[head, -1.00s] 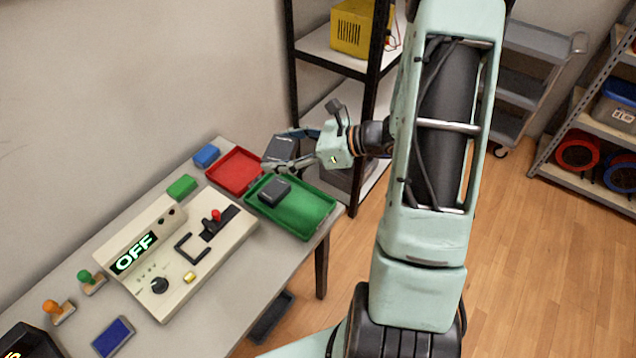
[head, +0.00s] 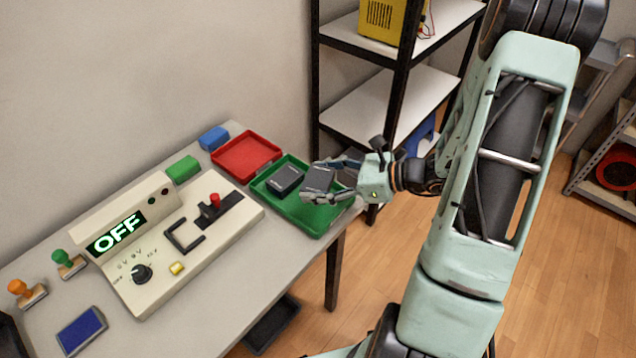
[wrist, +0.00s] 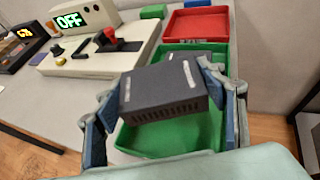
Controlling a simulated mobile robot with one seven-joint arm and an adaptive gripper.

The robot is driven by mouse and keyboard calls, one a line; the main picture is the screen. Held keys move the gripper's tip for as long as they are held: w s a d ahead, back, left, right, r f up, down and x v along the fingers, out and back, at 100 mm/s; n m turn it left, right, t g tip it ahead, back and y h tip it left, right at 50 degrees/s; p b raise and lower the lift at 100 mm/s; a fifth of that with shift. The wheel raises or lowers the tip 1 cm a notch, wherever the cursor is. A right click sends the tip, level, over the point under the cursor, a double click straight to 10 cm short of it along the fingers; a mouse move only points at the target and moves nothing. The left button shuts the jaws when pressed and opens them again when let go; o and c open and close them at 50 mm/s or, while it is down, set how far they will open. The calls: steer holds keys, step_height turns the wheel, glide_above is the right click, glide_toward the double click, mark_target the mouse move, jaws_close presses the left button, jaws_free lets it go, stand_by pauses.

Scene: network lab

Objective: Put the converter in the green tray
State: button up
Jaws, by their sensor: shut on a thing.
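My gripper (head: 338,180) is shut on a dark grey box-shaped converter (head: 319,180), held over the right part of the green tray (head: 311,221). In the wrist view the converter (wrist: 163,93) sits between both fingers, with vent slots and small ports showing, and the green tray (wrist: 165,140) lies below it. A second dark box (head: 285,180) rests inside the green tray, left of the held one. In the wrist view the held converter hides most of that second box. I cannot tell how high the held converter is above the tray floor.
A red tray (head: 247,157) adjoins the green tray. A control panel with an OFF display (head: 117,233) and a red-topped lever (head: 214,200) stands to the left. Green (head: 183,169) and blue (head: 214,138) blocks lie along the wall. A shelf rack (head: 393,100) stands behind.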

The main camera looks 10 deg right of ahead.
mark_target(319, 206)
steer(key=shift+f+b, duration=2.35)
steer(key=shift+f, duration=0.85)
steer(key=shift+f+b, duration=0.5)
steer(key=shift+f, duration=0.1)
steer(key=o, duration=1.6)
steer(key=shift+c, duration=0.2)
steer(key=shift+d, duration=0.1)
